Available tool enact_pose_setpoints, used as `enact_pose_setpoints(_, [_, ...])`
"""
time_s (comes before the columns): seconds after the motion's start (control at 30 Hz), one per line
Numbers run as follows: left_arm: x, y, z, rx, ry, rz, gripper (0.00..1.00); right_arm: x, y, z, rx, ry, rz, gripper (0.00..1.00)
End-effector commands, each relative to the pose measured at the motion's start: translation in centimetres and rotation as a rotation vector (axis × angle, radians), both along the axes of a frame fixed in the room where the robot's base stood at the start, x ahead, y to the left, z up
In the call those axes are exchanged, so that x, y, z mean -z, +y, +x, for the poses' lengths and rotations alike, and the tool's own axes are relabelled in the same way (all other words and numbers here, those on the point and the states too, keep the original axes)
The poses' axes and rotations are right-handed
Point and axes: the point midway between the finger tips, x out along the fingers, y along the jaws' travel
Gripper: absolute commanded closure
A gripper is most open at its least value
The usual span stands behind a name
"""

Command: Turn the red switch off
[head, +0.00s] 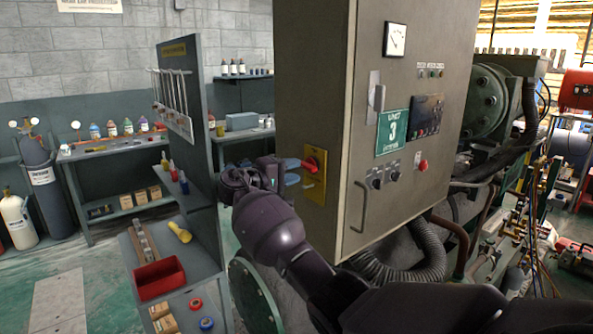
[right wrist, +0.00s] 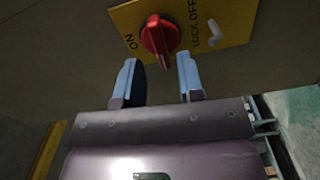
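The red switch (head: 310,166) is a rotary knob on a yellow plate (head: 315,189) on the left side of the grey control cabinet (head: 330,90). In the right wrist view the red switch (right wrist: 160,36) has a handle pointing down toward my gripper. The yellow plate (right wrist: 236,22) reads "ON" left of the knob and "LOCK OFF" right of it. My right gripper (right wrist: 160,75) is open, with its two blue fingers apart, just short of the knob. In the head view my right gripper (head: 288,172) is beside the switch. My left gripper is not in view.
The cabinet's front has a handle (head: 359,206), a gauge (head: 395,39) and a red button (head: 423,165). A ribbed hose (head: 420,262) runs beneath. A grey shelf rack with a red bin (head: 159,279) stands left. Open floor (head: 60,300) lies at the far left.

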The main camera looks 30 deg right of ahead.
Motion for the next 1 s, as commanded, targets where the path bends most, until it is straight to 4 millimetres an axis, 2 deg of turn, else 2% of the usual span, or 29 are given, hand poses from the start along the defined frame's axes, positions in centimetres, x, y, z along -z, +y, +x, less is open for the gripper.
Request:
enact_pose_setpoints(0.7, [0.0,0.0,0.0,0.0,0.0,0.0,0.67,0.0,5.8,-0.5,0.0,-0.001,0.002,0.65])
enact_pose_setpoints(1.0, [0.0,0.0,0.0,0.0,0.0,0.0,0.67,0.0,7.0,-0.6,0.0,-0.001,0.0,0.65])
